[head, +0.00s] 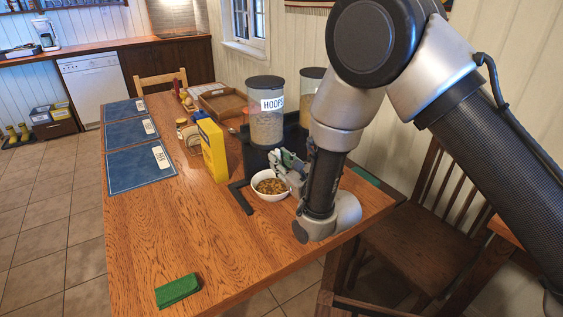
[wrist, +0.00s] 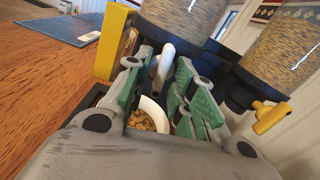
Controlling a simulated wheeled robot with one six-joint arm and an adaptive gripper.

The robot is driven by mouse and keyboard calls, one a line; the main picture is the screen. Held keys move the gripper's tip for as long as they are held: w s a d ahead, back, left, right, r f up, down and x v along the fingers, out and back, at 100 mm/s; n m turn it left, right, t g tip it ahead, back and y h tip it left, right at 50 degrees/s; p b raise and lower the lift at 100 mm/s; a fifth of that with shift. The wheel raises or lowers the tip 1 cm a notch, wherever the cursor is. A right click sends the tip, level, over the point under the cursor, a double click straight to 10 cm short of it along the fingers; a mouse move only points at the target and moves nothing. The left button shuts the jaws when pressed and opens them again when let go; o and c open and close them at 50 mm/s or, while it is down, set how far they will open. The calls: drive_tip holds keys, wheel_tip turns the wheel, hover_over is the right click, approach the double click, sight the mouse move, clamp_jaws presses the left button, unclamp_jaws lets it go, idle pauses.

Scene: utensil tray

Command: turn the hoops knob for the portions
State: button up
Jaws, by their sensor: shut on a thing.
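The hoops dispenser (head: 266,122) is a clear canister with a dark lid, a HOOPS label and a black base. Its cereal-filled canister also shows at the top of the wrist view (wrist: 183,18). My gripper (head: 284,163) is at the front of this dispenser. In the wrist view my gripper (wrist: 163,66) has its green-padded fingers on both sides of a white knob (wrist: 163,58), shut on it. The knob is hidden in the head view. A white bowl (head: 256,189) holding cereal stands below the gripper and shows between the fingers in the wrist view (wrist: 153,105).
A second dispenser (head: 307,83) stands to the right, with a yellow knob (wrist: 270,116). A yellow box (head: 213,150) stands left of the bowl. Blue placemats (head: 140,168) lie farther left. The front tabletop is mostly clear.

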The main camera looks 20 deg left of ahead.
sight(276, 126)
drive_tip(key=shift+f, duration=0.1)
drive_tip(key=o, duration=0.7)
wheel_tip(276, 126, up, 10)
drive_tip(key=shift+r, duration=0.1)
